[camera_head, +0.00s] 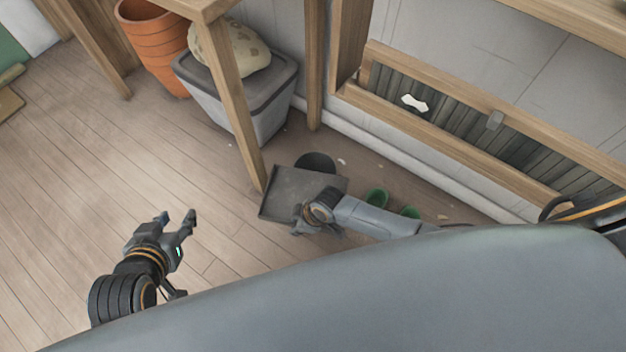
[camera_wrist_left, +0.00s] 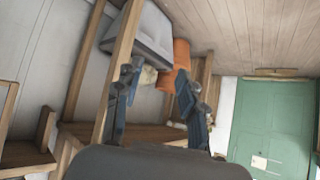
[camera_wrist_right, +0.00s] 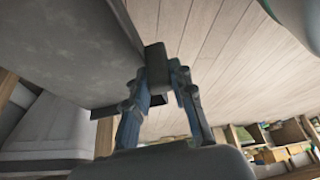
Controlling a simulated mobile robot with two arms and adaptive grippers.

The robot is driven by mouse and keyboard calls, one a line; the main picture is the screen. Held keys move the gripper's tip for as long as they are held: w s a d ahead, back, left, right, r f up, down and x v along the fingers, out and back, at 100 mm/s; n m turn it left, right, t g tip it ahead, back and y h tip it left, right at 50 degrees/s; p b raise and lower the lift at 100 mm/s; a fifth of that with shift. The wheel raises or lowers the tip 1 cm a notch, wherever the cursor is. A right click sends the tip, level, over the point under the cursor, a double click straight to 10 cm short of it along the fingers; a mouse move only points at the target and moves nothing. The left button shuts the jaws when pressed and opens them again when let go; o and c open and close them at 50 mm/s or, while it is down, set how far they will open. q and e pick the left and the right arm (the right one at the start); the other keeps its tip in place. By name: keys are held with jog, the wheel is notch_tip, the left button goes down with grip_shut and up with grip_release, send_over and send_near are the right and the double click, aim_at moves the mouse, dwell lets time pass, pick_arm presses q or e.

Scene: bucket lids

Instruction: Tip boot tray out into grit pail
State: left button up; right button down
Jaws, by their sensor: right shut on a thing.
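The dark grey boot tray (camera_head: 285,189) is in the head view beside a table leg; it also fills the upper left of the right wrist view (camera_wrist_right: 60,45). My right gripper (camera_head: 314,230) is shut on the tray's near edge. A dark round thing, perhaps the grit pail (camera_head: 316,161), shows just behind the tray and is partly covered by it. I cannot tell the tray's height, its exact tilt or what is on it. My left gripper (camera_head: 178,216) is open and empty, well left of the tray above the floor.
Two green boots or pots (camera_head: 376,197) stand right of the tray, partly behind my right arm. A lidded grey bin (camera_head: 215,100) with a sack on it and stacked orange pots (camera_head: 152,45) stand behind wooden table legs. The floor at left is clear.

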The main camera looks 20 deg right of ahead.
jog(key=shift+s+a+r+p, duration=0.25)
jog(key=shift+s+r+p, duration=0.1)
jog(key=shift+s+p, duration=0.15)
pick_arm(q)
jog(key=s+a+f+g+p, duration=0.1)
jog(key=s+f+g+p, duration=0.1)
jog(key=s+g, duration=0.1)
jog(key=s+a+f+g+y+p, duration=0.1)
jog(key=s+a+f+g+p, duration=0.1)
jog(key=s, duration=0.4)
jog(key=shift+f+g, duration=0.4)
jog(key=shift+f, duration=0.3)
pick_arm(e)
jog(key=s, duration=0.1)
jog(key=s+a+r, duration=0.1)
jog(key=s+a, duration=0.1)
jog(key=s, duration=0.1)
jog(key=shift+a+r, duration=0.15)
jog(key=shift+r, duration=0.25)
